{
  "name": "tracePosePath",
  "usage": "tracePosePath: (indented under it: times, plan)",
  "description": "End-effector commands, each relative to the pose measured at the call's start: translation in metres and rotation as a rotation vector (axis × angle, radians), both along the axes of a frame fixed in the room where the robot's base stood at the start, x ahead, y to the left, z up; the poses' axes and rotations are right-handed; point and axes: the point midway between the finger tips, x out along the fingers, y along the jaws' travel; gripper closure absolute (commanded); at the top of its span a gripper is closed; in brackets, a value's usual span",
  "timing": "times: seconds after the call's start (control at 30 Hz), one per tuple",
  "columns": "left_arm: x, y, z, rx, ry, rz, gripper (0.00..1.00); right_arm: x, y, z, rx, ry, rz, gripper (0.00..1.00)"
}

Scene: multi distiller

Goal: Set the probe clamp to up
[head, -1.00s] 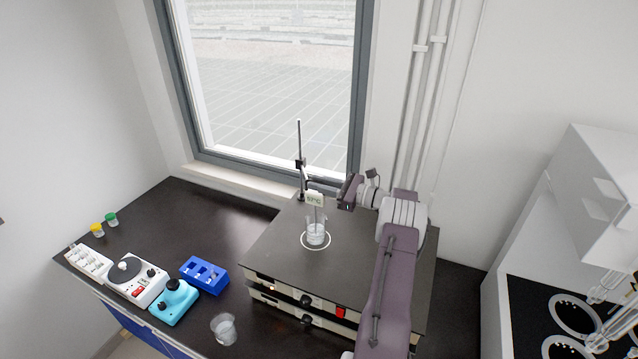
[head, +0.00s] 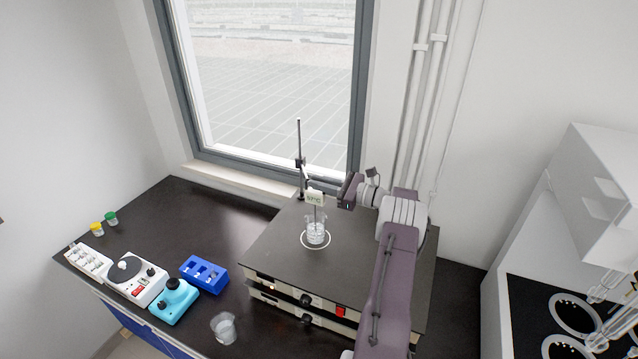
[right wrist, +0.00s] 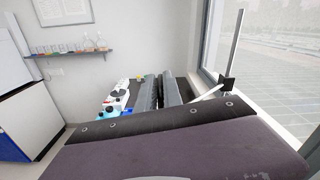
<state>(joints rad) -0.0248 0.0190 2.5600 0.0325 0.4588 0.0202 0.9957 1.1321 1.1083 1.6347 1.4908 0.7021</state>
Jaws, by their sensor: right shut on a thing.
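A thin upright rod (head: 299,138) stands at the back of the hot plate, with the dark probe clamp (head: 300,163) on it. The clamp's arm reaches toward a pale display box (head: 315,197), and a thin probe hangs below it into a glass beaker (head: 316,234). My right gripper (head: 338,194) is beside the box, shut on the clamp's arm or box; its fingers hide the exact contact. In the right wrist view my two dark fingers (right wrist: 160,90) are close together, and the clamp (right wrist: 226,85) shows on the rod to their right. My left gripper is not in view.
The hot plate (head: 270,250) has a dark flat top. Left on the bench are a blue rack (head: 204,274), a teal device (head: 174,301), a white device (head: 136,279) and a loose beaker (head: 223,327). The window (head: 265,90) and wall stand close behind the rod.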

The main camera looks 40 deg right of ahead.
Motion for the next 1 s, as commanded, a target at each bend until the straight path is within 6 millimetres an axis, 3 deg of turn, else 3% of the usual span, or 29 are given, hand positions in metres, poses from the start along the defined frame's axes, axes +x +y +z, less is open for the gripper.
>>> tracePosePath:
  times: [0.63, 0.77, 1.0]
  plan:
    - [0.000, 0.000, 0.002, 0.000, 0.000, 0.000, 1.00, 0.000, 0.000, 0.004, -0.002, 0.001, 0.001, 1.00]
    - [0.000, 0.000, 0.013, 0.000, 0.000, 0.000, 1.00, 0.000, 0.000, 0.035, -0.004, -0.002, 0.000, 1.00]
    - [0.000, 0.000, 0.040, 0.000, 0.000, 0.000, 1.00, 0.000, -0.001, 0.106, -0.004, -0.005, -0.002, 1.00]
